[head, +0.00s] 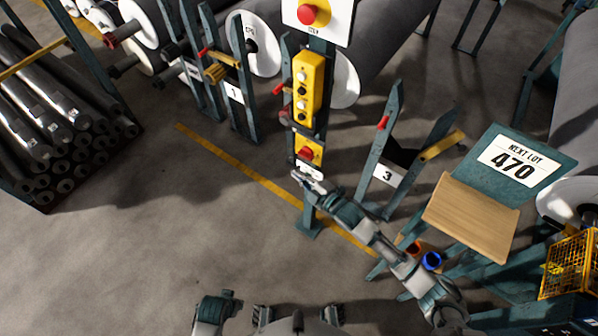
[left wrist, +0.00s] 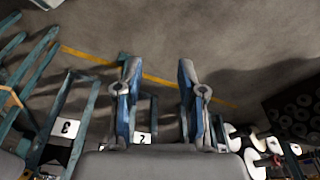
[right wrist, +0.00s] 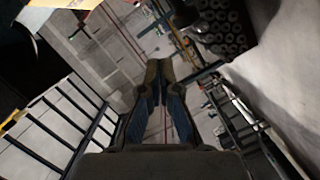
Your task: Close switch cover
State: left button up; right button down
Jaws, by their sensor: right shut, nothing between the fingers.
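A teal post (head: 321,125) carries a tall yellow button box (head: 307,88) and, below it, a small yellow switch box (head: 313,145) with a red knob. A small white piece with dark marks (head: 312,171) shows just under that box; I cannot tell whether it is a cover or a label. My right gripper (head: 299,177) is at the post, just below the switch box, and hides part of this area. I cannot tell whether it touches anything. In the right wrist view its fingers (right wrist: 158,68) meet and hold nothing. My left gripper (left wrist: 157,85) is open and empty.
A red stop button (head: 309,14) tops the post. A sign reading 470 (head: 512,160) and a wooden board (head: 470,215) stand right. Stand 3 (head: 388,174) is close behind my right arm. Dark rolls (head: 60,120) are stacked left. The floor at left centre is clear.

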pick_arm(q)
jog(key=b+v, duration=0.2)
jog(key=v, duration=0.2)
jog(key=w+d+r+t+h+b, duration=0.1)
jog(key=w+d+r+t+b, duration=0.1)
jog(key=w+t, duration=0.3)
jog(key=shift+w+d, duration=0.5)
jog(key=shift+w, duration=1.55)
pick_arm(e)
jog(key=w+d+f+n+t, duration=0.1)
jog(key=w+d+f+n, duration=0.1)
jog(key=f+n, duration=0.3)
jog(key=shift+w+d+n, duration=0.15)
jog(key=shift+w+n, duration=0.45)
jog(key=shift+f, duration=0.1)
